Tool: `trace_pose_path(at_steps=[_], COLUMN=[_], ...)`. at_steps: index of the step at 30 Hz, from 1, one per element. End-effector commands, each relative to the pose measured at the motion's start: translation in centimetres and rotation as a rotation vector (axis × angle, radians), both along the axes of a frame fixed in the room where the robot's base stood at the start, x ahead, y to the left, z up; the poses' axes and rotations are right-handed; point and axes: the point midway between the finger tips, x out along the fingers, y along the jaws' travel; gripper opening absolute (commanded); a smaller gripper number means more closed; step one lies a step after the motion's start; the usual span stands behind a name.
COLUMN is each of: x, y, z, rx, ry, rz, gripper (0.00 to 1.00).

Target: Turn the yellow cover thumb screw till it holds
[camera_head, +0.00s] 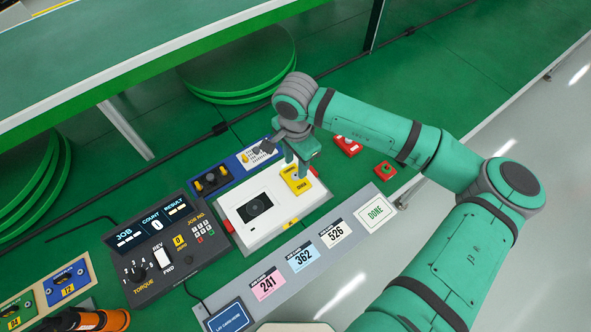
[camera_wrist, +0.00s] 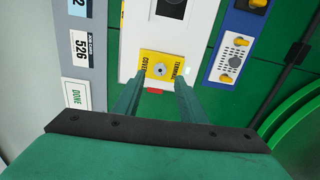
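The yellow terminal cover (camera_head: 299,183) sits at the right end of the white unit (camera_head: 240,205). In the wrist view the cover (camera_wrist: 147,56) shows printed lettering, with the round grey thumb screw (camera_wrist: 161,70) in its middle. My gripper (camera_head: 297,164) points down over the cover. In the wrist view its two green fingers (camera_wrist: 159,92) stand apart, one to each side of the screw, with nothing between them. They appear to be short of the screw; their height above it is hard to judge. In the head view the screw is not clearly visible.
A torque controller (camera_head: 160,250) stands left of the unit. Job cards 241, 362 and 526 (camera_head: 335,232) and a DONE pad (camera_head: 375,213) lie in front.

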Motion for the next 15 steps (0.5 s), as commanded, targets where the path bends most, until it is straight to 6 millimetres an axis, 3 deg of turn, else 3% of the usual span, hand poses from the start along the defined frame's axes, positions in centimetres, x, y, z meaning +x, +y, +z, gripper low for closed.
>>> trace_pose_path(at_steps=[6, 15], x=[0.0, 0.0], y=[0.1, 0.1], z=[-3.3, -4.8], rx=[0.003, 0.002], ry=[0.001, -0.001], rz=[-0.002, 0.0], gripper=[0.38, 0.38])
